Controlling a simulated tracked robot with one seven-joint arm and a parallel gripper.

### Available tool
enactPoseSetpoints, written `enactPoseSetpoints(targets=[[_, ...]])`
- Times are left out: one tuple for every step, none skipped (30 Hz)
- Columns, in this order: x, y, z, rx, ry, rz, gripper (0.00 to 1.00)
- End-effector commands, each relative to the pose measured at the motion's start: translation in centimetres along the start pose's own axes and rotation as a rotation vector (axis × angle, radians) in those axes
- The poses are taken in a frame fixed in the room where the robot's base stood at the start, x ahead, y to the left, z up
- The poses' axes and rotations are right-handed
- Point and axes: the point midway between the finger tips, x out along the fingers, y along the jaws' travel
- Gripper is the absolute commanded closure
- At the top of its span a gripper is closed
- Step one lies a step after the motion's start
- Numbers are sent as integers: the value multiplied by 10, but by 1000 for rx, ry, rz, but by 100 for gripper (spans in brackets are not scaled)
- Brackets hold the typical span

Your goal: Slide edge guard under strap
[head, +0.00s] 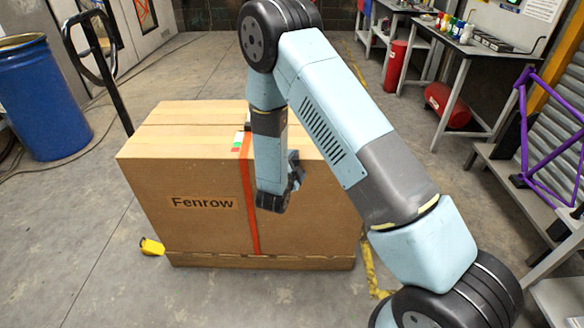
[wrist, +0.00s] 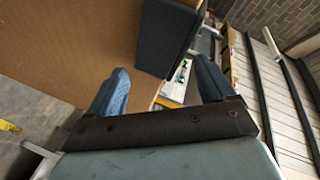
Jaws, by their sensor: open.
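A large cardboard box marked Fenrow (head: 185,185) stands on the floor, and an orange strap (head: 252,215) runs down its front face. A small dark piece (head: 248,122) shows at the strap on the box top, mostly behind my arm. In the wrist view a dark flat-faced piece (wrist: 168,38), which looks like the edge guard, sits along the cardboard edge just beyond my fingertips. My gripper (wrist: 162,66) is open, with nothing visible between its fingers. In the head view my gripper (head: 296,172) is by the box front, right of the strap, partly hidden by my wrist. I cannot tell whether it touches the guard.
A blue drum (head: 42,100) stands at the left beside a black upright handle (head: 105,65). A yellow item (head: 152,247) lies at the box's lower left. Benches (head: 455,45), red cylinders (head: 395,65) and a purple frame (head: 545,140) are at the right. Floor before the box is clear.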

Motion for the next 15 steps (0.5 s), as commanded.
enactPoseSetpoints(targets=[[0,0,0,0,0,0,17],[0,0,0,0,0,0,17],[0,0,0,0,0,0,17],[0,0,0,0,0,0,18],[0,0,0,0,0,0,21],[0,0,0,0,0,0,25],[0,0,0,0,0,0,28],[0,0,0,0,0,0,31],[0,0,0,0,0,0,34],[0,0,0,0,0,0,37],[0,0,0,0,0,0,40],[0,0,0,0,0,0,44],[0,0,0,0,0,0,47],[0,0,0,0,0,0,50],[0,0,0,0,0,0,53]])
